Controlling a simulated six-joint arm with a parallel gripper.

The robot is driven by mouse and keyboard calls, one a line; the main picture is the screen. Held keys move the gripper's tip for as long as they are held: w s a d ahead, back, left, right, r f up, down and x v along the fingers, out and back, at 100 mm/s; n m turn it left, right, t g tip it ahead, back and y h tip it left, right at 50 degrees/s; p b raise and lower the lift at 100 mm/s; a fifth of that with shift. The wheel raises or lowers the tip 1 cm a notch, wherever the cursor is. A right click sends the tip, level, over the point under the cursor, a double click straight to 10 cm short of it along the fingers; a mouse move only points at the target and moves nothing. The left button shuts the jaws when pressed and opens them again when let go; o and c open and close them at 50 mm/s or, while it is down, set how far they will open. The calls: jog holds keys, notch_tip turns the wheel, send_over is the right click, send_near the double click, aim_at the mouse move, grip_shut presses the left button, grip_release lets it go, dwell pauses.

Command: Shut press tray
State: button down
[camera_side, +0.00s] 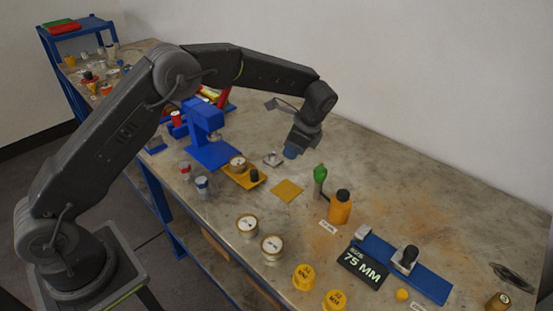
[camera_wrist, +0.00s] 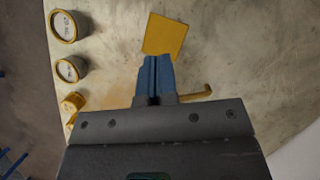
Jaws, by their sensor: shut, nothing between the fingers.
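The blue press (camera_side: 203,130) stands at the back left of the bench. Its yellow tray (camera_side: 236,181) sticks out from the press base toward the front right. A round pale-topped vessel (camera_side: 238,163) sits on the tray, and a black knob (camera_side: 254,175) stands at its outer end. My gripper (camera_side: 290,152) is shut and empty, above the bench to the right of the tray and apart from it. Its blue fingers (camera_wrist: 153,80) point toward a flat yellow square (camera_wrist: 165,36) in the wrist view. The press and tray are not visible in the wrist view.
The yellow square (camera_side: 287,191) lies right of the tray. A small metal piece (camera_side: 272,159) lies near my gripper. A green-topped item (camera_side: 320,174) and an orange bottle (camera_side: 340,207) stand to the right. Two round vessels (camera_side: 247,225) (camera_side: 272,247) stand in front.

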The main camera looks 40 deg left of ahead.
aim_at(244, 161)
jog(key=x, duration=0.8)
jog(key=shift+s+f, duration=0.1)
jog(key=shift+f, duration=0.05)
jog(key=a, duration=0.1)
jog(key=s+a, duration=0.1)
jog(key=a, duration=0.1)
jog(key=shift+s+f, duration=0.15)
jog(key=shift+f, duration=0.2)
jog(key=shift+s+a, duration=0.3)
jog(key=shift+a, duration=0.2)
jog(key=a, duration=0.8)
jog(key=shift+a+f, duration=0.1)
jog(key=shift+a, duration=0.05)
